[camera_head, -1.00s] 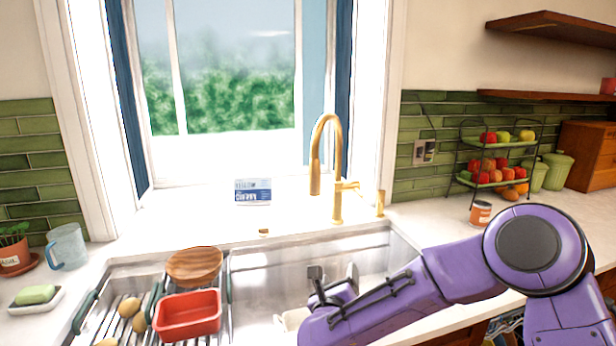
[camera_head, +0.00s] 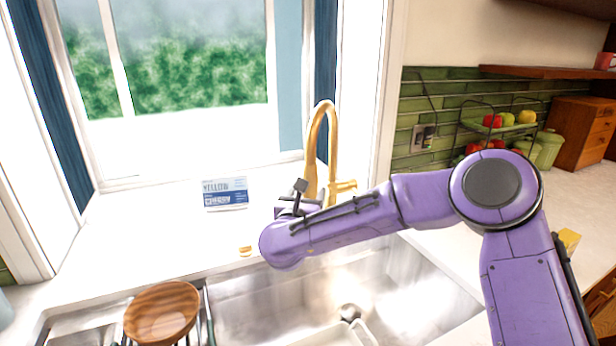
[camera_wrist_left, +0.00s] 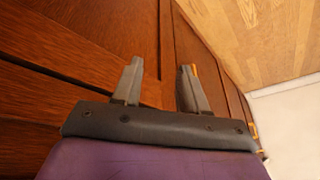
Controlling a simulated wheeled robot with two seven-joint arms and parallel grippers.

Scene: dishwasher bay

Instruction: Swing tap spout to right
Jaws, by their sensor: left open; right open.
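The gold tap (camera_head: 333,140) stands behind the sink, its arched spout bending over to the left and its spray end hanging down. My right gripper (camera_head: 294,197) is open, just left of and by the lower spout end in the head view. Whether it touches the spout I cannot tell. My purple right forearm hides the tap's base; the handle (camera_head: 343,187) shows just above it. My left gripper (camera_wrist_left: 160,82) shows only in the left wrist view. It is open and empty, in front of brown wooden cabinet doors (camera_wrist_left: 80,60).
The steel sink (camera_head: 260,305) lies below the arm, with a white container (camera_head: 345,332) inside. A wooden bowl (camera_head: 162,312) sits at its left. A blue and white packet (camera_head: 224,193) stands on the sill. A fruit rack (camera_head: 480,125) stands at the right.

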